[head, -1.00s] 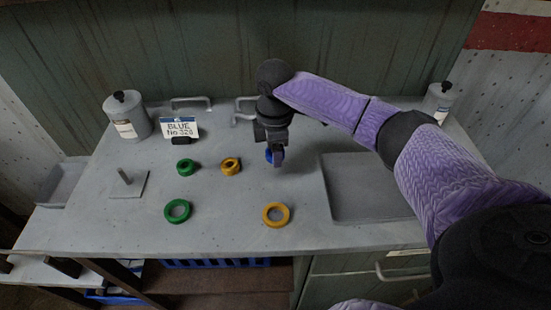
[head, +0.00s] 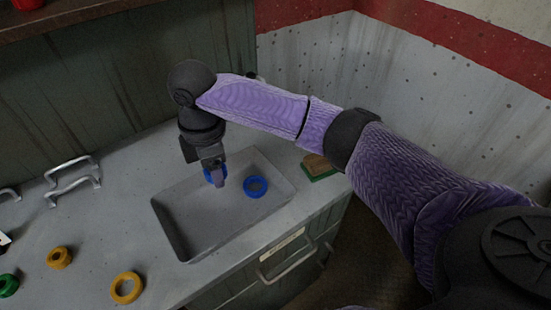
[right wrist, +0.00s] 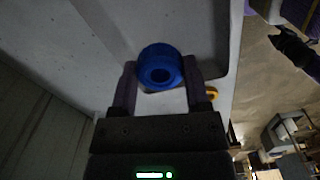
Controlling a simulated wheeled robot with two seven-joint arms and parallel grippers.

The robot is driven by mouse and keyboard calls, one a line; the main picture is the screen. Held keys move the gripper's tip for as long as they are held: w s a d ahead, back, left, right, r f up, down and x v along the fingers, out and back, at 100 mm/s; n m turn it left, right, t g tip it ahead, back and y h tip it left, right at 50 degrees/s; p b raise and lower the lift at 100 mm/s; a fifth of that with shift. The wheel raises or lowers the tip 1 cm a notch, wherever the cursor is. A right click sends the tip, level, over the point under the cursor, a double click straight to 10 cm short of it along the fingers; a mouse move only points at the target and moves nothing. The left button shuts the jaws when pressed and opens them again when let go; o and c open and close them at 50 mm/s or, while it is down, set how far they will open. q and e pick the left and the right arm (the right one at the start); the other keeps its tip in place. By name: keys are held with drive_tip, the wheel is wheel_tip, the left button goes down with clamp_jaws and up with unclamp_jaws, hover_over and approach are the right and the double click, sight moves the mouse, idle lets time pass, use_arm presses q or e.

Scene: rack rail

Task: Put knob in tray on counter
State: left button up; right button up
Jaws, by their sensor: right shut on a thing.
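My right gripper (head: 217,178) is shut on a blue ring-shaped knob (head: 209,175). In the right wrist view the knob (right wrist: 160,68) sits between the two fingers, with its hole facing the camera. In the head view the gripper and knob appear over the left back part of the grey rectangular tray (head: 212,222) on the counter. Another blue ring (head: 255,187) lies in the tray, to the right of the gripper.
A yellow ring (head: 126,287), a smaller orange-yellow ring (head: 59,257) and a green ring (head: 8,285) lie on the counter left of the tray. A brown and green block (head: 318,166) is at the tray's right. Metal handles (head: 72,180) stand at the back left.

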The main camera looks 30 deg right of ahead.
drive_tip(key=b, duration=0.2)
hover_over(226, 206)
wheel_tip(226, 206, down, 5)
drive_tip(key=shift+r, duration=0.2)
wheel_tip(226, 206, down, 6)
drive_tip(key=shift+r+b, duration=0.15)
drive_tip(key=shift+b, duration=0.9)
use_arm(q)
wheel_tip(226, 206, down, 4)
drive_tip(key=s+a, duration=0.2)
drive_tip(key=a, duration=0.1)
use_arm(e)
drive_tip(key=shift+r, duration=0.15)
drive_tip(key=o, duration=1.3)
use_arm(q)
drive_tip(key=w+d+r+p, duration=0.2)
drive_tip(key=d+r+p, duration=0.1)
drive_tip(key=r+p, duration=0.1)
drive_tip(key=shift+r+p, duration=0.4)
drive_tip(key=shift+p, duration=0.05)
use_arm(e)
wheel_tip(226, 206, up, 12)
drive_tip(key=shift+r, duration=0.1)
